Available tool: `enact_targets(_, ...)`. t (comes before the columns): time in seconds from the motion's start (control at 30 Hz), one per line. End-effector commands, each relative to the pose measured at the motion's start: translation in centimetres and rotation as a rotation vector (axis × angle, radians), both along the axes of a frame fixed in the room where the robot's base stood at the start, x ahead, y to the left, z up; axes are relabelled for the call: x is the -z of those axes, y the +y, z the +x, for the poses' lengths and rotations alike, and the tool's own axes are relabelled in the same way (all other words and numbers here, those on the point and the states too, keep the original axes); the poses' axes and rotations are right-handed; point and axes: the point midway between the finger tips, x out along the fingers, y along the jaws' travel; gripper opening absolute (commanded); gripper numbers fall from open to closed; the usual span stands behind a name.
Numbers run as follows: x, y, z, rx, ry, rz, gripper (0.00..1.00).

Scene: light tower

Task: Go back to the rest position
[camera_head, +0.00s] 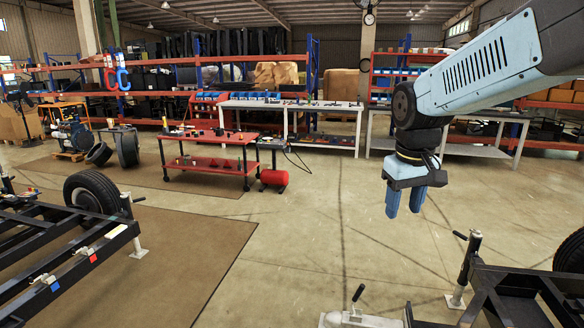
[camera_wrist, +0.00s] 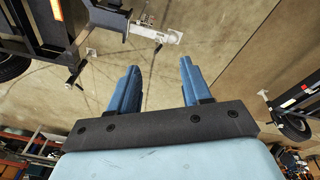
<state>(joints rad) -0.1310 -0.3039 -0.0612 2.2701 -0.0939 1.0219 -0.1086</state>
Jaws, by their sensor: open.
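My gripper (camera_head: 405,202) hangs from my light-blue arm at the right of the head view and points down. Its two blue fingers are apart with nothing between them. In the wrist view my gripper (camera_wrist: 158,88) also shows open and empty, with bare concrete floor beyond the fingertips. It is in free air, apart from everything around it.
A black trailer frame (camera_head: 510,285) with a jack stands at lower right. Another black frame (camera_head: 75,240) with a wheel is at left. A red cart (camera_head: 210,165), a red cylinder (camera_head: 274,178) and workbenches (camera_head: 325,108) stand behind. The middle floor is clear.

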Motion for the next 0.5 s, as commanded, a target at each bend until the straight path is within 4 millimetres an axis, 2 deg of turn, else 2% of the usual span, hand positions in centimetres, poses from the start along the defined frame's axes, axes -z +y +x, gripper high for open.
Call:
enact_targets(0.03,-0.5,-0.2,-1.2,0.018,-0.031,0.012,0.48)
enact_targets(0.23,-1.7,-0.5,-5.1,0.081,-0.138,0.052,0.48)
enact_targets(0.5,-2.3,-0.7,-9.7,0.163,-0.275,0.100,0.48)
